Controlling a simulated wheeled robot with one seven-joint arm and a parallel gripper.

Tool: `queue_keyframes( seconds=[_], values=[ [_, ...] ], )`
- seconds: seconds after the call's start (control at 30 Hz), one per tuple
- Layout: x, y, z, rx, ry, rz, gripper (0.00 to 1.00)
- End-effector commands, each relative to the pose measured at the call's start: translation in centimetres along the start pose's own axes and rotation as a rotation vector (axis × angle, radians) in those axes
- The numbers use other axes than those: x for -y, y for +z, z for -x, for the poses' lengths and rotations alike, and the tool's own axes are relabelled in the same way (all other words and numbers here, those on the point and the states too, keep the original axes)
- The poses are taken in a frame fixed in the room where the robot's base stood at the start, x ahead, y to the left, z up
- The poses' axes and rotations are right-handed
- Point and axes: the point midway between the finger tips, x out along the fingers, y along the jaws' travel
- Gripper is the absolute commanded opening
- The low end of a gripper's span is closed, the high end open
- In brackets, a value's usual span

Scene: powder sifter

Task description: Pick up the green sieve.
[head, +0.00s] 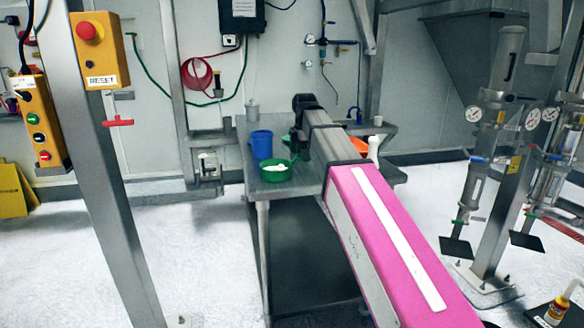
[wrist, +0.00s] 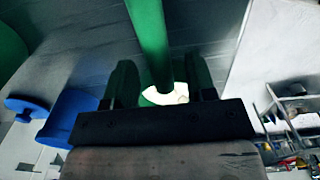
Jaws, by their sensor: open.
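The green sieve (head: 277,172) sits on the front left of the metal table, with white contents in its bowl. Its thin handle rises at the right toward my arm. In the wrist view, a long green bar (wrist: 147,35), seemingly the handle, runs down between the two dark fingers of my gripper (wrist: 159,68). The fingers are open, with a gap on each side of the bar. I cannot tell how deep the bar sits between them.
A blue container (head: 261,145) stands just behind the sieve; its blue form shows left in the wrist view (wrist: 68,117). A post (head: 110,170) stands left.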

Motion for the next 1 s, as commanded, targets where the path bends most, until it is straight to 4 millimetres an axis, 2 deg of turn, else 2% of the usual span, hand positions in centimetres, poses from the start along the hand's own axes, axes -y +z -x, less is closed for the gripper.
queue_keyframes(
  seconds=[0.23, 0.5, 0.53, 0.67, 0.7, 1.0],
  values=[
    [0.1, 0.2, -3.4, 0.000, -0.002, 0.000, 0.51],
    [0.1, 0.2, -3.8, 0.000, -0.001, 0.000, 0.51],
    [0.1, 0.2, -3.8, 0.000, -0.001, 0.000, 0.48],
    [0.1, 0.2, -3.8, 0.000, -0.001, 0.000, 0.05],
    [0.1, 0.2, -3.8, 0.000, -0.001, 0.000, 0.00],
    [0.1, 0.2, -3.7, 0.000, -0.001, 0.000, 0.00]
  ],
)
